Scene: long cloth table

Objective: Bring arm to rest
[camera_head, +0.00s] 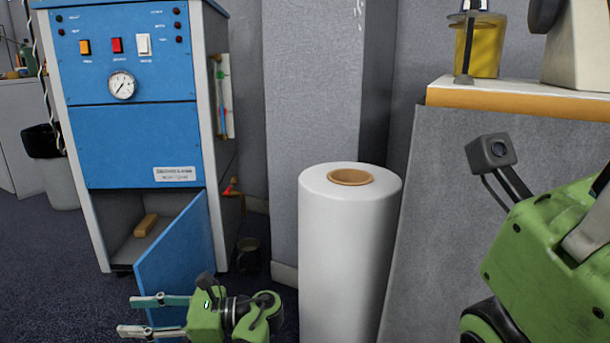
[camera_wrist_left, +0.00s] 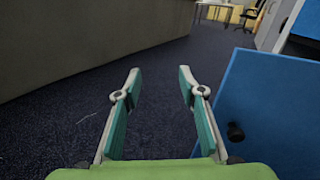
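My left gripper (camera_head: 130,316) is low in the head view, in front of the open blue cabinet door, with its fingers pointing left. In the left wrist view the same gripper (camera_wrist_left: 159,75) has its two fingers spread apart, with only dark carpet showing between them. It holds nothing. The blue door (camera_head: 183,252) stands ajar; it also shows close at the right of the left wrist view (camera_wrist_left: 270,115), with a black knob. A green part of my own body fills the right side of the head view. My right gripper does not show.
The blue cabinet (camera_head: 130,140) has a yellow-brown block (camera_head: 146,225) inside. A dark mug (camera_head: 248,256) is on the floor beside it. A tall white roll (camera_head: 348,260) stands right of my left gripper. A wood-edged table (camera_head: 515,104) is at right. Open carpet (camera_wrist_left: 165,90) lies ahead of the fingers.

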